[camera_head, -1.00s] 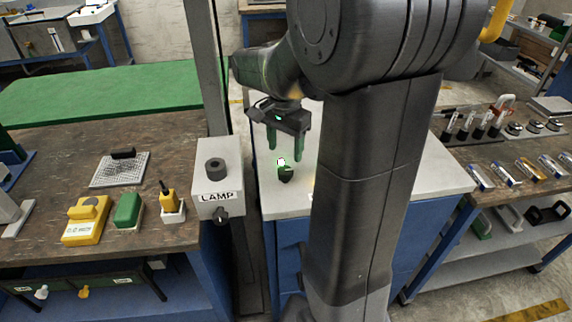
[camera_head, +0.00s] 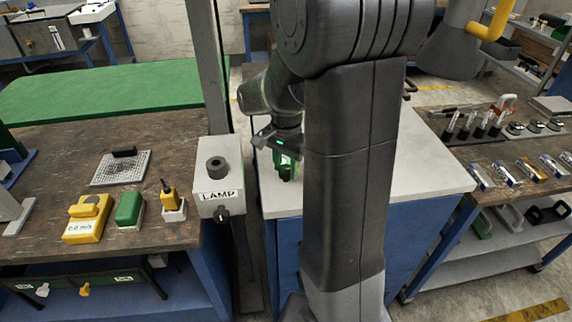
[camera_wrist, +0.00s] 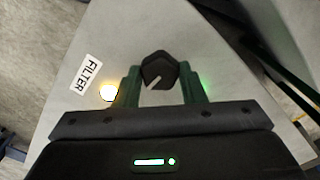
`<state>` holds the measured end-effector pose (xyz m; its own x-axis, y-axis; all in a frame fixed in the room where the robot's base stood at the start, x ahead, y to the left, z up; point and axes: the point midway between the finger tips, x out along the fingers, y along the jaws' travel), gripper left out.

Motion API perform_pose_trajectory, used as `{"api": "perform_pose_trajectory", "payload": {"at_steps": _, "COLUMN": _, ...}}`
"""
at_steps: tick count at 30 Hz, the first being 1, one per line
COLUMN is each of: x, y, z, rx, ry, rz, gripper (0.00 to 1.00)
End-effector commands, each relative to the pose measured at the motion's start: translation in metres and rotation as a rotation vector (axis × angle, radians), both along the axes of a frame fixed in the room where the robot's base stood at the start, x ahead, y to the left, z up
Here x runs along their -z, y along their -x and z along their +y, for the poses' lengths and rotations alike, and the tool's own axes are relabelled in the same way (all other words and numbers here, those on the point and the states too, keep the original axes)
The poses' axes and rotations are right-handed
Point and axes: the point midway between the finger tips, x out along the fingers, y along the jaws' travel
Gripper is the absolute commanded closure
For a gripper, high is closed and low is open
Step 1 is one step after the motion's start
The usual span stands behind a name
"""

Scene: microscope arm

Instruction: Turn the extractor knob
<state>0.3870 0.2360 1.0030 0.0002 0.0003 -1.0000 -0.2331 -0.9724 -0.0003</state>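A black knob (camera_wrist: 158,70) with a pale pointer line sits on a light grey top, beside a white label reading FILTER (camera_wrist: 86,74). In the head view the knob (camera_head: 285,175) is a small dark shape below my fingers. My gripper (camera_wrist: 161,76) points at the knob, with one green finger on each side of it. The fingers are apart with the knob between their tips; I cannot tell whether they touch it. In the head view my gripper (camera_head: 285,163) is low over the top, partly hidden by my arm. No label reading extractor is legible.
A glowing yellow light (camera_wrist: 108,92) is beside the left finger. A grey LAMP box (camera_head: 219,177) with black knobs stands left of the grey-topped cabinet (camera_head: 435,170). A wooden bench (camera_head: 60,165) with instruments lies farther left. The cabinet top's right side is clear.

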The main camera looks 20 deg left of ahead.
Motion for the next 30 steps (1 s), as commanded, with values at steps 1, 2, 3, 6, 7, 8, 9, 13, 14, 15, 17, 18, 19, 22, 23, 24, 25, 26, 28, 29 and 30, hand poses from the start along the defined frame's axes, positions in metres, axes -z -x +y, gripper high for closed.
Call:
{"api": "perform_pose_trajectory", "payload": {"at_steps": 1, "x": -0.0002, "y": 0.0000, "z": -0.0001, "rx": 0.000, "ry": 0.000, "rz": 0.000, "gripper": 0.86}}
{"api": "perform_pose_trajectory", "payload": {"at_steps": 2, "x": -0.0002, "y": 0.0000, "z": -0.0001, "rx": 0.000, "ry": 0.000, "rz": 0.000, "gripper": 0.86}}
{"api": "perform_pose_trajectory", "payload": {"at_steps": 3, "x": -0.0002, "y": 0.0000, "z": -0.0001, "rx": -0.001, "ry": 0.000, "rz": 0.000, "gripper": 0.86}}
{"api": "perform_pose_trajectory", "payload": {"at_steps": 6, "x": -0.0003, "y": 0.0000, "z": -0.0001, "rx": -0.008, "ry": 0.000, "rz": 0.000, "gripper": 0.86}}
{"api": "perform_pose_trajectory", "payload": {"at_steps": 7, "x": -0.0003, "y": 0.0000, "z": -0.0001, "rx": -0.012, "ry": 0.000, "rz": 0.000, "gripper": 0.86}}
{"api": "perform_pose_trajectory", "payload": {"at_steps": 8, "x": -0.0003, "y": 0.0000, "z": -0.0001, "rx": -0.018, "ry": 0.000, "rz": 0.000, "gripper": 0.86}}
{"api": "perform_pose_trajectory", "payload": {"at_steps": 9, "x": -0.0004, "y": -0.0001, "z": 0.0000, "rx": -0.029, "ry": 0.000, "rz": 0.000, "gripper": 0.86}}
{"api": "perform_pose_trajectory", "payload": {"at_steps": 13, "x": -0.0004, "y": -0.0001, "z": 0.0000, "rx": -0.082, "ry": 0.000, "rz": 0.000, "gripper": 0.86}}
{"api": "perform_pose_trajectory", "payload": {"at_steps": 14, "x": -0.0004, "y": -0.0001, "z": 0.0000, "rx": -0.100, "ry": 0.000, "rz": 0.000, "gripper": 0.86}}
{"api": "perform_pose_trajectory", "payload": {"at_steps": 15, "x": -0.0005, "y": -0.0001, "z": 0.0001, "rx": -0.125, "ry": 0.000, "rz": 0.000, "gripper": 0.86}}
{"api": "perform_pose_trajectory", "payload": {"at_steps": 17, "x": -0.0005, "y": -0.0002, "z": 0.0001, "rx": -0.169, "ry": 0.000, "rz": 0.000, "gripper": 0.86}}
{"api": "perform_pose_trajectory", "payload": {"at_steps": 18, "x": -0.0005, "y": -0.0002, "z": 0.0001, "rx": -0.201, "ry": 0.000, "rz": 0.000, "gripper": 0.86}}
{"api": "perform_pose_trajectory", "payload": {"at_steps": 19, "x": -0.0005, "y": -0.0002, "z": 0.0001, "rx": -0.226, "ry": 0.000, "rz": 0.000, "gripper": 0.86}}
{"api": "perform_pose_trajectory", "payload": {"at_steps": 22, "x": -0.0006, "y": -0.0002, "z": 0.0001, "rx": -0.317, "ry": 0.000, "rz": 0.000, "gripper": 0.86}}
{"api": "perform_pose_trajectory", "payload": {"at_steps": 23, "x": -0.0006, "y": -0.0002, "z": 0.0001, "rx": -0.345, "ry": 0.000, "rz": 0.000, "gripper": 0.86}}
{"api": "perform_pose_trajectory", "payload": {"at_steps": 24, "x": -0.0006, "y": -0.0002, "z": 0.0001, "rx": -0.384, "ry": 0.000, "rz": 0.000, "gripper": 0.86}}
{"api": "perform_pose_trajectory", "payload": {"at_steps": 25, "x": -0.0006, "y": -0.0002, "z": 0.0001, "rx": -0.412, "ry": 0.000, "rz": 0.000, "gripper": 0.86}}
{"api": "perform_pose_trajectory", "payload": {"at_steps": 26, "x": -0.0006, "y": -0.0002, "z": 0.0001, "rx": -0.441, "ry": 0.000, "rz": 0.000, "gripper": 0.86}}
{"api": "perform_pose_trajectory", "payload": {"at_steps": 28, "x": -0.0006, "y": -0.0002, "z": 0.0001, "rx": -0.508, "ry": 0.000, "rz": 0.000, "gripper": 0.86}}
{"api": "perform_pose_trajectory", "payload": {"at_steps": 29, "x": -0.0006, "y": -0.0002, "z": 0.0001, "rx": -0.536, "ry": 0.000, "rz": 0.000, "gripper": 0.86}}
{"api": "perform_pose_trajectory", "payload": {"at_steps": 30, "x": -0.0006, "y": -0.0002, "z": 0.0001, "rx": -0.575, "ry": 0.000, "rz": 0.000, "gripper": 0.86}}
